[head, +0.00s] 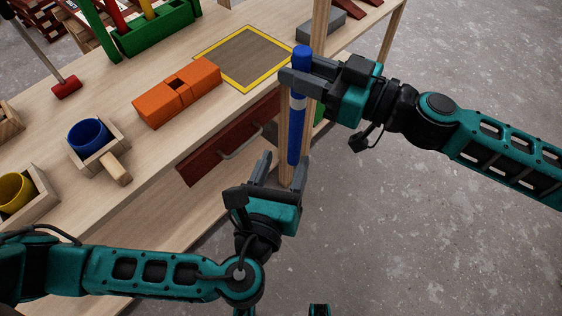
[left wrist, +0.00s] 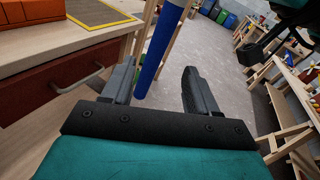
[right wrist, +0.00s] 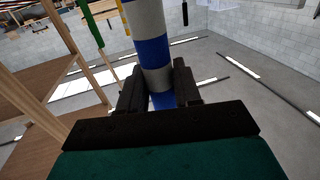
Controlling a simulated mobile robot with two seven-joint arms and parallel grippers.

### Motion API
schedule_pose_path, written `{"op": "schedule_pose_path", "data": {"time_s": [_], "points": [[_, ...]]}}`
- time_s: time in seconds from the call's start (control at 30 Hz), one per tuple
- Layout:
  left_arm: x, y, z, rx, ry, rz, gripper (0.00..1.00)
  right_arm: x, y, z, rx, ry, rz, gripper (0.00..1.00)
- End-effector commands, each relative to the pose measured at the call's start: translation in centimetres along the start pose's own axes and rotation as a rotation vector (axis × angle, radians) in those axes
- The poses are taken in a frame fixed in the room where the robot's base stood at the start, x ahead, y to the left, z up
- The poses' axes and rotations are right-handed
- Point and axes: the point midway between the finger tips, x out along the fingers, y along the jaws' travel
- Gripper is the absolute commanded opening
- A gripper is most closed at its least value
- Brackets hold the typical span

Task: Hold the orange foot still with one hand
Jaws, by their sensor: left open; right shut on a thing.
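The orange foot (head: 178,92) is a long block with a square hole in its top, lying on the table. Its end also shows in the left wrist view (left wrist: 25,18). No gripper touches it. My right gripper (head: 297,82) is shut on the blue batten (head: 296,128), which has a white band and hangs upright off the table's front edge. In the right wrist view the batten (right wrist: 151,45) shows blue and white bands. My left gripper (head: 281,170) is open beside the batten's lower end; whether that end is between its fingers I cannot tell.
A yellow-bordered grey mat (head: 246,58) lies right of the foot. A blue cup (head: 88,136) in a wooden holder stands to its left, with a yellow cup (head: 14,190) further left. A green rack (head: 155,30) is behind. A red drawer (head: 230,140) sits under the tabletop.

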Motion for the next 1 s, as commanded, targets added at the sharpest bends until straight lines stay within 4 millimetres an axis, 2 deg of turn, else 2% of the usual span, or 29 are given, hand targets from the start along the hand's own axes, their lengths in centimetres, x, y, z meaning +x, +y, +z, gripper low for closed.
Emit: {"op": "schedule_pose_path", "data": {"time_s": [0.17, 0.33, 0.8, 1.0], "points": [[-0.6, -0.1, 1.4, 0.153, -0.083, -0.015, 0.59, 0.0, 0.0, 0.0, 0.000, 0.001, 0.000, 0.00], [0.5, -0.1, 1.7, 0.182, -0.099, -0.016, 0.59, 0.0, 0.0, 0.0, 0.000, 0.001, 0.000, 0.00], [8.8, -0.4, 2.5, 0.177, -0.097, -0.015, 0.59, 0.0, 0.0, 0.0, 0.000, 0.001, 0.000, 0.00], [10.8, -0.4, 2.5, 0.176, -0.094, -0.017, 0.59, 0.0, 0.0, 0.0, 0.000, 0.001, 0.000, 0.00]]}}
